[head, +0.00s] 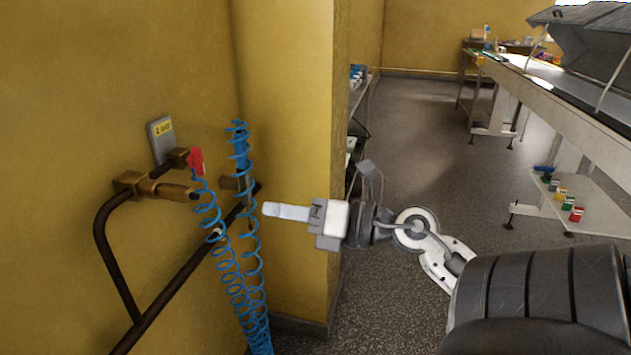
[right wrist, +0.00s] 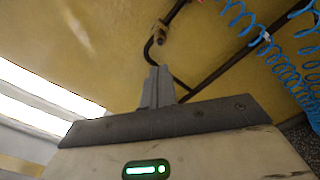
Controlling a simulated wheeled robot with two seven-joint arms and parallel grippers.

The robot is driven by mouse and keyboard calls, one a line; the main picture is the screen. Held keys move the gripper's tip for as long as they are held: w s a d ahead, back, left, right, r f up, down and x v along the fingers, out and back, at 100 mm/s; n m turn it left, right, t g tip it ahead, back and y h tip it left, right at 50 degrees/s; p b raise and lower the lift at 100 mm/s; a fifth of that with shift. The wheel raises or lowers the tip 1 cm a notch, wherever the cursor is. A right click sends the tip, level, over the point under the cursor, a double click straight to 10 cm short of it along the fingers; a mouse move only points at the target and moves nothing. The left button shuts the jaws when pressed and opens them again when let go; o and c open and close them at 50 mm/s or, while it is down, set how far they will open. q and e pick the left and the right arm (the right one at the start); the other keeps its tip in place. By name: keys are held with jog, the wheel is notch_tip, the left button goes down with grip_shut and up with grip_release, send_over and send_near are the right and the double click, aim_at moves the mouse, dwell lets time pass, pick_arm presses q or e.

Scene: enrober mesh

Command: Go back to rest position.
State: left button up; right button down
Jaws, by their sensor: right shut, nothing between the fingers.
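My right gripper (head: 268,209) reaches in from the right in the head view, pointing left towards the yellow wall. Its fingers are shut together and hold nothing. In the head view its tip lies just right of the blue coiled hose (head: 250,240); I cannot tell the gap in depth. The right wrist view shows the shut fingers (right wrist: 158,85) from behind, with the wall and dark pipe beyond. My left gripper is not in view.
A brown pipe with brass fittings (head: 145,186) and a red handle (head: 196,161) runs along the yellow wall (head: 60,120). A wall corner stands behind my gripper. A long conveyor table (head: 560,100) is at the right. Grey floor (head: 430,140) between is clear.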

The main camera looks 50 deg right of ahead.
jog(key=shift+b+v, duration=0.4)
jog(key=shift+v, duration=2.25)
